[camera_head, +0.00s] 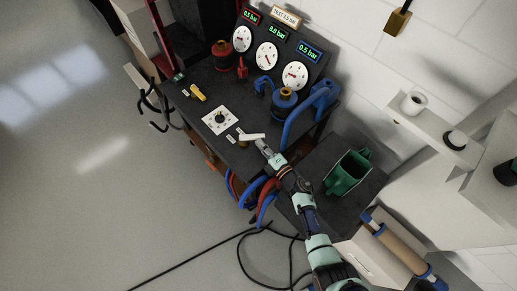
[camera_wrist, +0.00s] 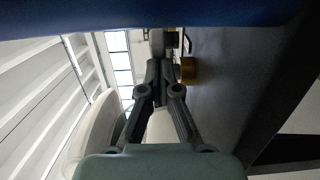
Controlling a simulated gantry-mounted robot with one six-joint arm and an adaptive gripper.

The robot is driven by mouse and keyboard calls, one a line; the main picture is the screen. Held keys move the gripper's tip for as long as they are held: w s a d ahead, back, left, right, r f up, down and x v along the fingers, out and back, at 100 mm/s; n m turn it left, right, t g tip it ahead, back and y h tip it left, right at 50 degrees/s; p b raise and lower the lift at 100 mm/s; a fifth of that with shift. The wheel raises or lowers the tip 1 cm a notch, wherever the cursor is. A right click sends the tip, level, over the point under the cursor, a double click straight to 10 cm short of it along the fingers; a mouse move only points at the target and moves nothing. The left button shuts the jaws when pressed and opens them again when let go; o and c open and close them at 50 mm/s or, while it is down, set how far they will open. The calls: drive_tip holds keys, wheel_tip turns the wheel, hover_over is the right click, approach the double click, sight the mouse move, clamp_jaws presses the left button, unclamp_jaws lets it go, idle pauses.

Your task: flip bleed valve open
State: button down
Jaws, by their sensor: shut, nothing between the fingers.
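A dark bench panel (camera_head: 188,108) carries the valves and gauges. A small brass fitting (camera_head: 243,144) sits near the panel's front edge, with a pale flat lever (camera_head: 252,136) beside it. This looks like the bleed valve, but no label on it is readable. My gripper (camera_head: 261,143) is at the right end of the pale lever; contact cannot be told. In the wrist view my gripper (camera_wrist: 160,68) is shut and empty, its fingertips close together. A brass cylinder (camera_wrist: 189,71) stands just right of the fingertips there.
Three dial gauges (camera_head: 267,56) stand behind.

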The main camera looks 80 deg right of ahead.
sight(263, 134)
drive_tip(key=shift+d, duration=1)
drive_tip(key=shift+w+d+b, duration=0.2)
drive_tip(key=shift+d+b, duration=0.3)
drive_tip(key=shift+d, duration=0.6)
drive_tip(key=v, duration=1.2)
drive_tip(key=shift+w, duration=0.1)
